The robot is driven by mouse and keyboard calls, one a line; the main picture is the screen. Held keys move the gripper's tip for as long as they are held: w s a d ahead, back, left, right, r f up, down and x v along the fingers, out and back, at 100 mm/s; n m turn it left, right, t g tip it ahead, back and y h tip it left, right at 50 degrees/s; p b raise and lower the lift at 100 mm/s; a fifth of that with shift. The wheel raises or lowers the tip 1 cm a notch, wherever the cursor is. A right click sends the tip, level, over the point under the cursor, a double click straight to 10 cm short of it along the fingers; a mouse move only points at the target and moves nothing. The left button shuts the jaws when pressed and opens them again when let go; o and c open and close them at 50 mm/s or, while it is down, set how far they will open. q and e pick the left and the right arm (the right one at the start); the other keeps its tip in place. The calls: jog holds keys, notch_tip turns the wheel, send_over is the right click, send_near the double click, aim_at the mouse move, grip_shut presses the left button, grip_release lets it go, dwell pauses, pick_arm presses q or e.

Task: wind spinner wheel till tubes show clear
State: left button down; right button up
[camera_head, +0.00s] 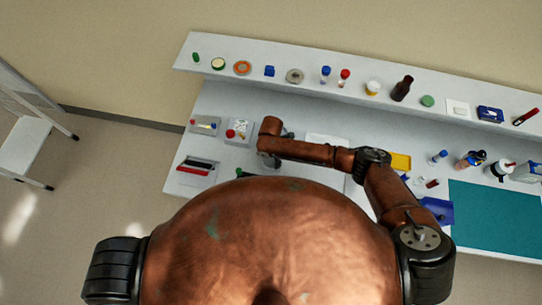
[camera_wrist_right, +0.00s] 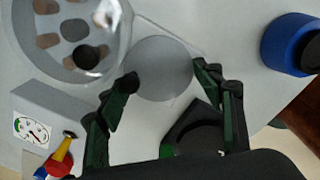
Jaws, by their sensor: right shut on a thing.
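In the right wrist view, the spinner has a clear round cover (camera_wrist_right: 72,32) at upper left, with several brown tubes under it around a dark hub. A black ball knob (camera_wrist_right: 90,57) shows at its lower edge. A smooth grey round disc, seemingly the spinner wheel (camera_wrist_right: 163,68), sits beside the cover. My right gripper (camera_wrist_right: 168,76) is shut on this disc, with one fingertip at each side. In the head view my right arm hides the gripper and most of the spinner. My left gripper is not in view.
A blue-rimmed item (camera_wrist_right: 290,42) is at right. In the head view, bottles and jars line the shelf (camera_head: 320,88); a teal mat (camera_head: 495,220) lies at right.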

jog(key=shift+m, duration=0.3)
jog(key=o, duration=1.2)
jog(key=shift+c, duration=0.2)
notch_tip(320, 180, up, 12)
